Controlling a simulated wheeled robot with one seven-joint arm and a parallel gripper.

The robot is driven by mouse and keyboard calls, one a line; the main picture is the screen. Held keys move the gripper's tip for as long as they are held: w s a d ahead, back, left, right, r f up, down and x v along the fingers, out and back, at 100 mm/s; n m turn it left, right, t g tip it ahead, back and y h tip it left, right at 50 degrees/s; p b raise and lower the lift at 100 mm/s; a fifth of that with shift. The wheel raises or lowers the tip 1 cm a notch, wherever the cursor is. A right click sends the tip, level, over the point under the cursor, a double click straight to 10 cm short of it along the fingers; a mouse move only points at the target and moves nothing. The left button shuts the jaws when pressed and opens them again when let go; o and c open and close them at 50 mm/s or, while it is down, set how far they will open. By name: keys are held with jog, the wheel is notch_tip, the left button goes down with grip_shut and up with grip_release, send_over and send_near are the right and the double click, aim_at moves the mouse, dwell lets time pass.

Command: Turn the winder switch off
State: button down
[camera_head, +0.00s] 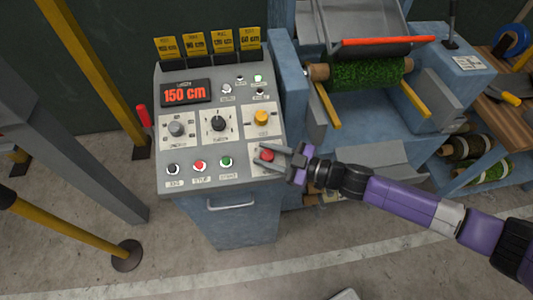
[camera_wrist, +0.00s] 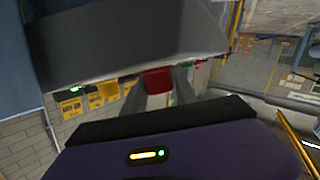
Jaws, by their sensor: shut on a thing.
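The grey control panel (camera_head: 180,140) carries several knobs and buttons with small labels that I cannot read well. My gripper (camera_head: 271,156) comes in from the right at the panel's lower right corner. Its two fingers are shut on a red knob (camera_head: 267,155) on a pale plate. In the wrist view the red knob (camera_wrist: 158,80) sits between the two grey fingertips (camera_wrist: 160,92). I cannot tell for sure which knob is the winder switch. A grey knob (camera_head: 176,129), a black knob (camera_head: 218,124) and a yellow knob (camera_head: 261,117) sit above.
A red display (camera_head: 185,93) reads 150 cm, with yellow tags (camera_head: 195,46) behind it. Black, red and green buttons (camera_head: 226,161) line the panel's lower edge, left of my gripper. A blue machine with a green turf roll (camera_head: 365,73) stands right. Yellow posts (camera_head: 100,65) stand left.

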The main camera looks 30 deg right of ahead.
jog(key=shift+n+g+y, duration=0.3)
jog(key=shift+n+g, duration=0.2)
jog(key=c, duration=1)
grip_release()
jog(key=shift+b+v, duration=1.05)
jog(key=shift+v, duration=2.85)
jog(key=shift+f, duration=0.1)
